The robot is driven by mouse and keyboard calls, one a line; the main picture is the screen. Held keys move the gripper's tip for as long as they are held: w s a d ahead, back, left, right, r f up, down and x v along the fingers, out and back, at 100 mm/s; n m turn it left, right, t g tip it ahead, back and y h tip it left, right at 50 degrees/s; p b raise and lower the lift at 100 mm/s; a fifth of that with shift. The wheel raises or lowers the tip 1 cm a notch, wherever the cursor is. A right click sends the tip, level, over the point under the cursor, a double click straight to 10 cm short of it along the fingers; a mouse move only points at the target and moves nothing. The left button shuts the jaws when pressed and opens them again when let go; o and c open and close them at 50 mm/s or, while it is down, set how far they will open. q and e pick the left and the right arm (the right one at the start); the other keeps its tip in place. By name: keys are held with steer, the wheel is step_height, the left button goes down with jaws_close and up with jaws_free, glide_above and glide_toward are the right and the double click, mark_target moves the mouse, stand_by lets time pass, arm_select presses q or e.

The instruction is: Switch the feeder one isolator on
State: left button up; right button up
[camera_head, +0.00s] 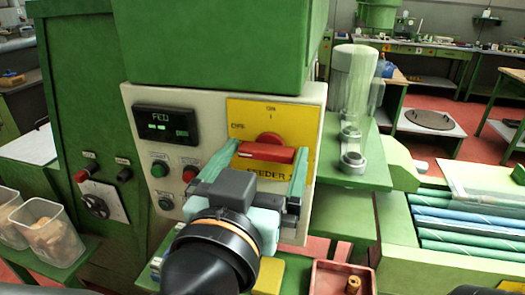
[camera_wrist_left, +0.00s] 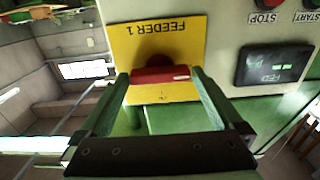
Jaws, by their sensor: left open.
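The feeder one isolator is a red bar handle (camera_head: 266,153) on a round red hub, mounted on a yellow plate (camera_head: 306,123) marked ON at the top, OFF at the left and FEEDER 1 below. The handle lies level. My left gripper (camera_head: 269,149) is open, with its green fingers on either side of the handle's two ends. In the left wrist view the handle (camera_wrist_left: 160,75) spans between the fingertips (camera_wrist_left: 160,76), below upside-down FEEDER 1 lettering. I cannot tell whether the fingers touch it. My right gripper is not in view.
Left of the plate, the pale panel (camera_head: 142,97) carries a lit FED display (camera_head: 167,123) and green and red push buttons. A clear cylinder (camera_head: 354,82) stands right of the panel. Tubs of corks (camera_head: 50,236) are at left, and a red tray (camera_head: 325,281) is below.

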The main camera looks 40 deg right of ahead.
arm_select(q)
steer(key=shift+c, duration=0.2)
steer(key=c, duration=1)
steer(key=m+b, duration=0.1)
steer(key=b, duration=0.2)
steer(key=shift+f, duration=0.3)
steer(key=m+b, duration=0.1)
steer(key=m, duration=0.1)
steer(key=shift+r+m+b, duration=0.1)
steer(key=shift+m+b, duration=0.2)
steer(key=m, duration=0.2)
steer(key=shift+s+r+m, duration=0.1)
steer(key=shift+m, duration=0.2)
steer(key=m, duration=0.3)
steer(key=shift+m+b, duration=0.3)
steer(key=shift+b, duration=0.1)
steer(key=m, duration=0.4)
steer(key=shift+m, duration=1.9)
